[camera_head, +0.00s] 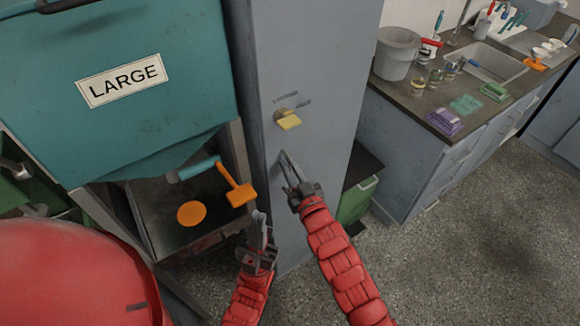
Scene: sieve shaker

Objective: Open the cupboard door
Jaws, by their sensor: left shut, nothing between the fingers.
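The cupboard (315,60) is a tall grey unit in the middle of the head view. A key-like yellow tab (289,121) sticks out of a small round fitting on its grey face. The face looks closed. My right gripper (284,157) is just below the yellow tab, apart from it, with its fingers pointing up along the grey face. I cannot tell whether its fingers touch the face or are parted. My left gripper (258,216) is lower and to the left, near the cupboard's lower left edge. It is shut and empty.
A teal machine (150,40) labelled LARGE stands at left. Below it are an orange handle (238,194) and an orange disc (191,213). At right, a counter (410,95) holds a grey bucket (396,52), jars and a sink. A green bin (355,203) stands beside the cupboard. Floor at lower right is clear.

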